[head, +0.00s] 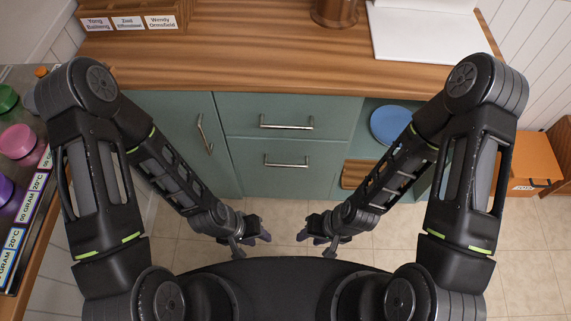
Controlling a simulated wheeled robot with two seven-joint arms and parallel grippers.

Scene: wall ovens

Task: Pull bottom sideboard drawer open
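The green sideboard (235,150) stands ahead under a wooden top. It has two drawers in the middle, both shut. The upper drawer (340,112) has a metal bar handle (287,123). The bottom drawer (325,180) has its own bar handle (287,162). My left gripper (262,236) is low in front of the sideboard, below and left of the bottom handle. My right gripper (306,238) is below and right of it. Both are apart from the drawer. Their fingers are small and dark, and I cannot tell whether they are open or shut.
A door with a slanted-looking handle (204,134) is left of the drawers. An open shelf with a blue plate (391,125) is right. A wooden name-tag box (133,18) and white board (425,30) lie on top. An orange box (532,164) stands right.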

